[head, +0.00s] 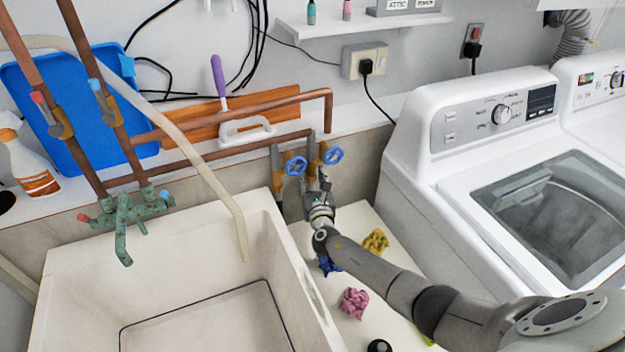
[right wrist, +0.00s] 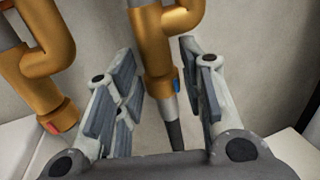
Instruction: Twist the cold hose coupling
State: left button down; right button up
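In the right wrist view the cold hose coupling (right wrist: 162,87) is the brass lower end of a valve, with a blue mark on its right side. A dark grey hose (right wrist: 174,135) runs down from it. My right gripper (right wrist: 158,65) is open, with one finger on each side of the coupling and visible gaps to it. In the head view my right gripper (head: 318,187) is below two blue-handled valves (head: 333,155) and hides much of the coupling there. A second brass coupling (right wrist: 60,114) with a red mark is to the left. My left gripper is not in view.
A white sink (head: 165,270) is on the left and a washing machine (head: 415,160) on the right. Pink (head: 354,302), yellow (head: 376,241) and blue (head: 328,265) cloths lie on the pale surface beneath my right arm. Copper pipes (head: 235,125) run along the wall.

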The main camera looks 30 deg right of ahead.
jog(key=shift+o, duration=0.9)
jog(key=shift+f, duration=0.1)
jog(key=shift+s, duration=0.1)
jog(key=v, duration=1.2)
jog(key=w+d+n+y+b, duration=0.1)
jog(key=d+n+y+b, duration=0.55)
jog(key=y+b, duration=0.4)
jog(key=shift+m+h, duration=0.25)
jog(key=shift+h, duration=0.3)
jog(key=x, duration=1)
jog(key=shift+w+d+b, duration=0.2)
jog(key=shift+w+b, duration=0.15)
